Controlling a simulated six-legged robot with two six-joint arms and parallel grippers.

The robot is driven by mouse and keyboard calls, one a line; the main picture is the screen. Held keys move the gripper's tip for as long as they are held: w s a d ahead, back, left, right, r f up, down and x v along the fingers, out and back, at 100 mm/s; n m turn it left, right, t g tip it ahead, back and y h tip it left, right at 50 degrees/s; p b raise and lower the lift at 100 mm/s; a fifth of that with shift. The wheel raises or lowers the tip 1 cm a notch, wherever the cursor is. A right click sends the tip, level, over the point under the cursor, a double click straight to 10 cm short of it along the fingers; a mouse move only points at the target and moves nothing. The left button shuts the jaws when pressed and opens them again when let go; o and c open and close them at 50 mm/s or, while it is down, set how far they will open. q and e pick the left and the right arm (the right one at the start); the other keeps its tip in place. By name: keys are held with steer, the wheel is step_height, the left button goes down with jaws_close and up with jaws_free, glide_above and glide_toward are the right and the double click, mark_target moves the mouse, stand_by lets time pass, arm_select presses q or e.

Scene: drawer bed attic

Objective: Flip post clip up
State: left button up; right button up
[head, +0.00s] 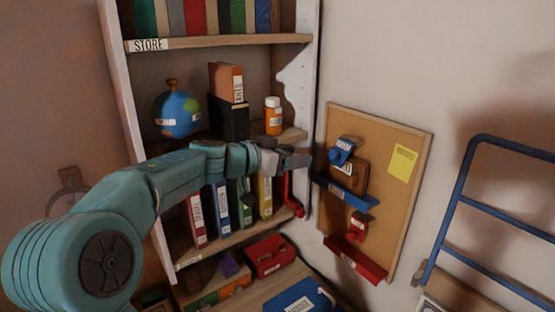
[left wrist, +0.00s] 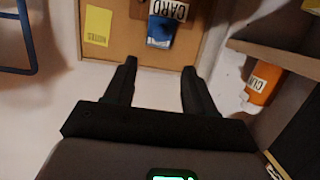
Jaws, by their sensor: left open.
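A cork board (head: 404,205) hangs on the wall to the right of the shelf. A blue clip (head: 342,150) sits on its upper part, against a brown card piece (head: 352,176) above a blue ledge (head: 347,193). A red clip (head: 357,226) sits lower, above a red ledge (head: 355,259). The clip labels are too small to read surely. My left gripper (head: 296,157) is open and empty, left of the blue clip and apart from it. In the left wrist view, the blue clip (left wrist: 161,31) and the CARD label lie beyond the open fingertips (left wrist: 160,70). My right gripper is not in view.
The bookshelf (head: 220,42) with an orange bottle (head: 273,116) and a globe (head: 177,114) stands close to my left arm. A red hook-like part (head: 294,197) hangs beneath the gripper. A yellow note (head: 402,162) is on the board. A blue ladder-like frame (head: 452,203) stands right.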

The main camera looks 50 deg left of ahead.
arm_select(q)
steer(key=v, duration=0.4)
steer(key=shift+s+r, duration=0.1)
steer(key=shift+s, duration=0.25)
steer(key=shift+w, duration=0.1)
